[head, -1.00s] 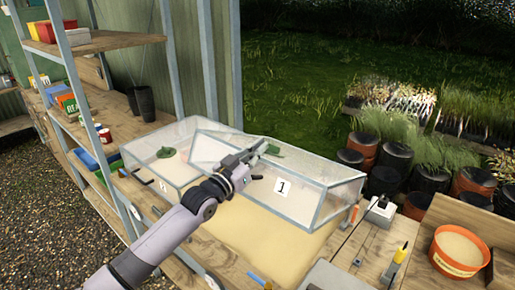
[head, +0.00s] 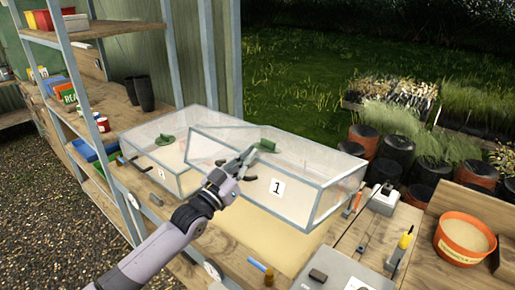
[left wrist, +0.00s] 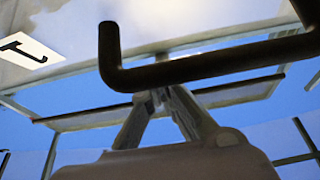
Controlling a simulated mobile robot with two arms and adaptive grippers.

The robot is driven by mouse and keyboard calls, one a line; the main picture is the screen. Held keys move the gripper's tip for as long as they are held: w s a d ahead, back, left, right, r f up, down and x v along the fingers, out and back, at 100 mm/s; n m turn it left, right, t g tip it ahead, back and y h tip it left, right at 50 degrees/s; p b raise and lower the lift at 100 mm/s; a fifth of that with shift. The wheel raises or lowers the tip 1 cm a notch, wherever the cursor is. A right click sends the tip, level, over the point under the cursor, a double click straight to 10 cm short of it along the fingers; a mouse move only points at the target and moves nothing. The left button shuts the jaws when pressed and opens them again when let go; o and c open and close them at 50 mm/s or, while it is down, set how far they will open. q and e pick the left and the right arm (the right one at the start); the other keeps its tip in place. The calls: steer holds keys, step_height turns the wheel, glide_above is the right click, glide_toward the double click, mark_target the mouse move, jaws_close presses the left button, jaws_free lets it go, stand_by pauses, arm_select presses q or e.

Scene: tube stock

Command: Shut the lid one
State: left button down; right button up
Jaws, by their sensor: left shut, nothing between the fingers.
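Lid one (head: 300,208), a clear lid with a grey frame and a white label "1" (head: 277,187), is raised at its front, with pale sand (head: 250,227) showing below it. My left gripper (head: 247,158) is at the lid's near left side in the head view. In the left wrist view its fingers (left wrist: 163,97) are together and empty, behind a dark bent bar (left wrist: 200,68) that looks like a handle. I cannot tell whether the fingers touch the lid. My right gripper is not in view.
A second clear case (head: 182,178) with its own label stands to the left. A metal-framed shelf (head: 95,30) is at the left.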

arm_select(q)
steer(key=s+a+f+t+h+b, duration=0.1)
steer(key=s+f+b, duration=0.1)
steer(key=f+b, duration=0.4)
steer(key=s+a+f+t+b, duration=0.1)
steer(key=s+a+f+b, duration=0.1)
steer(key=f+b, duration=0.4)
steer(key=shift+s+a+f+t+h+b, duration=0.3)
steer(key=shift+s+h+b, duration=0.15)
steer(key=shift+b, duration=0.15)
steer(key=shift+d, duration=0.1)
